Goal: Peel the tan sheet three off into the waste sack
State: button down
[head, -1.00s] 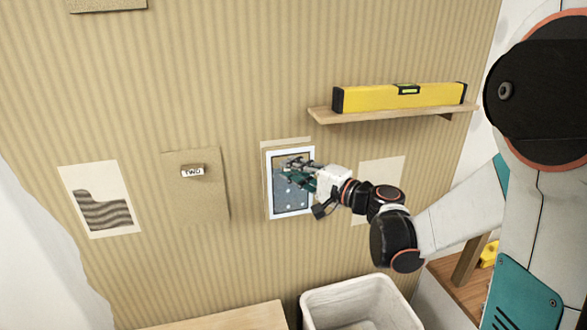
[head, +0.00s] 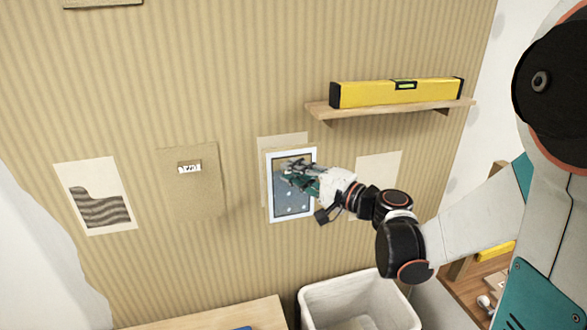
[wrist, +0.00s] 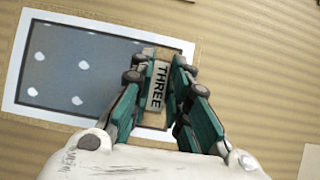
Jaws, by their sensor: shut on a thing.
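My gripper (head: 297,168) is shut on the tab marked THREE (wrist: 158,86), seen close up in the wrist view. The tab belongs to a sheet (head: 292,200) that looks blue-grey with white dots and a white border, with a brownish band near the tab. It also shows in the wrist view (wrist: 75,65). It hangs in front of a paler patch (head: 268,143) on the wall, set down and right of it; the gap to the wall is unclear. The whitish open waste sack (head: 345,290) stands below and to the right; its inside is partly visible.
A shelf (head: 385,109) with a yellow level (head: 398,92) juts out at upper right. A tan sheet with tab TWO (head: 200,197) and a wavy-patterned patch (head: 97,212) are on the wall to the left. A wooden surface (head: 230,313) lies left of the sack.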

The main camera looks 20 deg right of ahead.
jog(key=s, duration=0.4)
dwell(0.3)
jog(key=shift+s, duration=0.1)
dwell(0.4)
